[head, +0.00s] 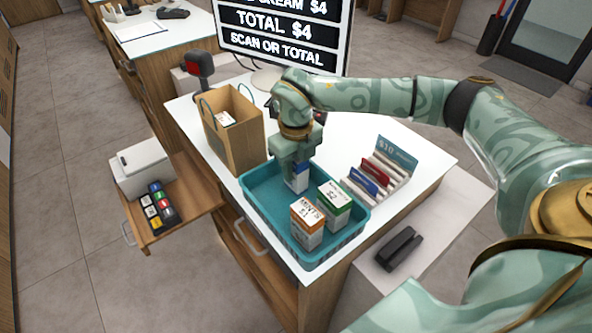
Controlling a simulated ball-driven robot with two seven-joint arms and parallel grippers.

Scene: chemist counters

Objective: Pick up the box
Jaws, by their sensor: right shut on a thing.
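My right gripper (297,168) points down over the teal basket (262,226) on the white counter. It is shut on a white and blue box (299,181) at the basket's back part. The gripper hides much of that box, and I cannot tell whether the box touches the basket floor. An orange and white box marked "MINTS $1" (306,222) and a green and white box marked "$2" (334,203) stand in the front part of the basket. My left gripper is not in view.
A brown paper bag (236,136) stands left of my gripper. A card rack (379,178) stands right of the basket. A monitor (284,38) stands behind. An open drawer (184,222) juts out left. A black handset (399,249) lies on the lower right ledge.

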